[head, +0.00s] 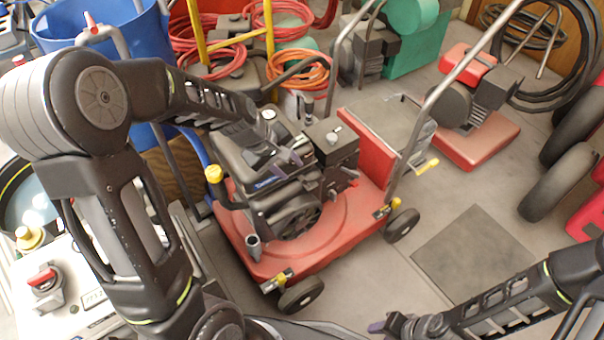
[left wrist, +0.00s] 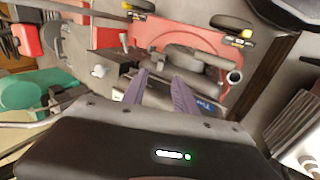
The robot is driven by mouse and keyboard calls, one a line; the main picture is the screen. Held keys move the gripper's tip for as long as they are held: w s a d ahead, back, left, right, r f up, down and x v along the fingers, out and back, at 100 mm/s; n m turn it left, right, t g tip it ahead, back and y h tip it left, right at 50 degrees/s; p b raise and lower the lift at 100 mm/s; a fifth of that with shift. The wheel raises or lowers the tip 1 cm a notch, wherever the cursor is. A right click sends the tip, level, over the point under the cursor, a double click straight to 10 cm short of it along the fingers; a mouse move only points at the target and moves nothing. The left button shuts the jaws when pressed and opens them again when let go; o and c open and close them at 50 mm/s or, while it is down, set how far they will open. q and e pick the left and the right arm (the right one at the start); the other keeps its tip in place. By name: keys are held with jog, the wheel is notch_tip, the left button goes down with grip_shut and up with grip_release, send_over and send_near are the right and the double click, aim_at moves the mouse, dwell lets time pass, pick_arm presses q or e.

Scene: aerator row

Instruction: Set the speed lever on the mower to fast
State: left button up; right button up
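The red mower (head: 320,235) stands on the floor in the middle of the head view, with a dark engine on its deck. A grey control box (head: 332,142) sits on the engine's right, with a small knob on top. A small lever (left wrist: 124,40) shows at the box's edge in the left wrist view; its setting cannot be read. My left gripper (head: 282,160) is over the engine, left of the box. Its two purple fingers (left wrist: 162,90) are apart with nothing held between them. My right gripper (head: 385,326) is low at the bottom edge, its fingers mostly hidden.
Floor by the dark mat (head: 480,255) is clear.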

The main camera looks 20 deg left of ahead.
aim_at(301, 178)
pick_arm(q)
jog(key=b+x, duration=0.2)
jog(key=x, duration=0.5)
jog(key=shift+w+d+f+b, duration=0.1)
jog(key=shift+f+b, duration=0.25)
jog(key=shift+b, duration=0.05)
jog(key=shift+c, duration=0.5)
grip_shut()
dwell(0.6)
